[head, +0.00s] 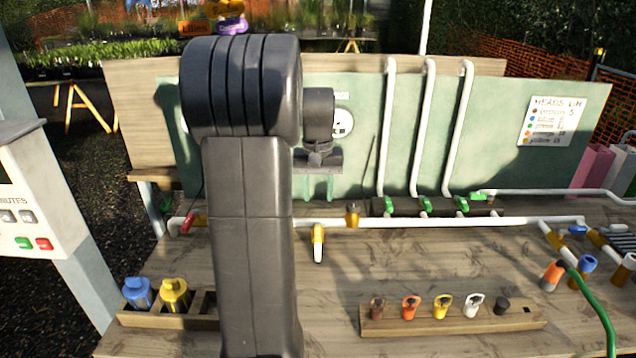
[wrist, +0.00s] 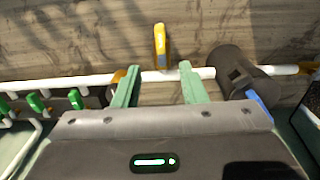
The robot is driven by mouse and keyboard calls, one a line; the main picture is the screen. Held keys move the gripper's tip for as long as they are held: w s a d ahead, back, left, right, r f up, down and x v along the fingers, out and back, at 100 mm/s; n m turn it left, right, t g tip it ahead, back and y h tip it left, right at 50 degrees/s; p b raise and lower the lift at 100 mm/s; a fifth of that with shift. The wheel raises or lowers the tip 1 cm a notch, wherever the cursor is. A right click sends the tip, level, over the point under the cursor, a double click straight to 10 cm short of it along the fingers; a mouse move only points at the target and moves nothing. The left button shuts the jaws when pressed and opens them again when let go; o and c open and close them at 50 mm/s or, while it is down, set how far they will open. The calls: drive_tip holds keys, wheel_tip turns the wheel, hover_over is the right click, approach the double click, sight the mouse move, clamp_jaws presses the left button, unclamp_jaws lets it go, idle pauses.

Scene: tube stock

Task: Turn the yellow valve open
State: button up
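The yellow valve (head: 318,238) sits on the white horizontal pipe, with its handle pointing toward the front of the bench, roughly across the pipe; the handle's end looks pale. It also shows in the wrist view (wrist: 160,45), ahead of and between my fingertips. My gripper (head: 320,190) is over the back of the bench, in front of the green panel. In the wrist view its two green fingers (wrist: 157,68) are spread apart with nothing between them that I can see them touching. Whether they are level with the handle is unclear.
The white pipe (head: 450,221) runs along the bench, with a brass-coloured fitting (head: 352,214) right of the valve. Green valves (head: 425,204) stand below upright pipes. A dark cylinder (wrist: 240,75) is beside one finger. A wooden rack (head: 450,319) stands in front; bench between is clear.

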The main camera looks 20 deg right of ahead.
sight(317, 230)
drive_tip(key=shift+r, duration=1.35)
drive_tip(key=shift+f, duration=0.15)
wheel_tip(317, 230, down, 14)
drive_tip(key=shift+r+p, duration=0.2)
drive_tip(key=shift+p, duration=0.1)
wheel_tip(317, 230, up, 14)
wheel_tip(317, 230, down, 14)
drive_tip(key=shift+r, duration=0.1)
drive_tip(key=shift+w+a+m, duration=0.1)
drive_tip(key=shift+m, duration=0.2)
drive_tip(key=shift+w+a+m, duration=0.1)
drive_tip(key=shift+a+m, duration=0.25)
drive_tip(key=shift+m, duration=0.55)
